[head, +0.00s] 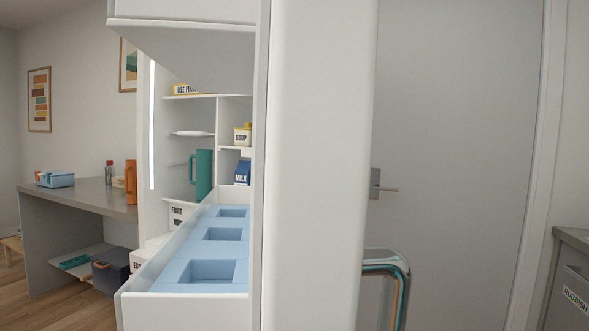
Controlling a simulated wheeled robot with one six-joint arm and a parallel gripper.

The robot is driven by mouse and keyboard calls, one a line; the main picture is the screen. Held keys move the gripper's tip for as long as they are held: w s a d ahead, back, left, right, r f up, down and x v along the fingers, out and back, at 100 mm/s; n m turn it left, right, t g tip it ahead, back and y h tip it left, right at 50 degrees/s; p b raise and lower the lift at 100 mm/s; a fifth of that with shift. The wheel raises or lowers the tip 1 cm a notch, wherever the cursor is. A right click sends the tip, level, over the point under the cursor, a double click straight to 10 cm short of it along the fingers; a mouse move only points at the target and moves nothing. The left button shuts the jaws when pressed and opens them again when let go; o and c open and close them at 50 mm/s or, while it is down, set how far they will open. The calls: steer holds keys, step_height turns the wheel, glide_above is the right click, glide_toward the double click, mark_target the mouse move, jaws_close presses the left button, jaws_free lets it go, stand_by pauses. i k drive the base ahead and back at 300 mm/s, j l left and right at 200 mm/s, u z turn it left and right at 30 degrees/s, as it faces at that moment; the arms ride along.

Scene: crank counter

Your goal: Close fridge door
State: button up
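The fridge door (315,165) stands open, very close in front of me, as a tall white panel down the middle of the view. Its narrow edge and part of a broad face show. On its left side a white door bin (135,305) holds a blue insert (222,236) with several square recesses. Past it the lit fridge interior (185,150) shows shelves with a teal jug (204,174), a milk carton (242,172) and a soup box (243,134). My gripper is not in view. The door's hinge and handle cannot be made out.
A grey counter (95,200) with an orange bottle (131,182) stands at the left. A grey room door (465,130) is behind on the right. A rounded grey object with teal and orange edges (390,262) stands beside the fridge door. A rubbish cabinet (572,290) is at far right.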

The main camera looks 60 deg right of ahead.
mark_target(285, 250)
steer(key=k+z, duration=0.15)
steer(key=z, duration=0.25)
steer(key=k+l+z, duration=0.15)
steer(key=z, duration=0.2)
steer(key=k+l+z, duration=0.15)
steer(key=z, duration=0.25)
steer(key=i+l, duration=0.15)
steer(key=i, duration=0.35)
steer(key=i+l, duration=0.15)
steer(key=i, duration=0.35)
steer(key=i+l, duration=0.2)
steer(key=i, duration=0.3)
steer(key=k+u, duration=0.35)
steer(key=k+j+z, duration=0.1)
steer(key=k+j, duration=0.3)
steer(key=k, duration=0.15)
steer(key=k+j+z, duration=0.1)
steer(key=k+j, duration=0.25)
steer(key=k, duration=0.2)
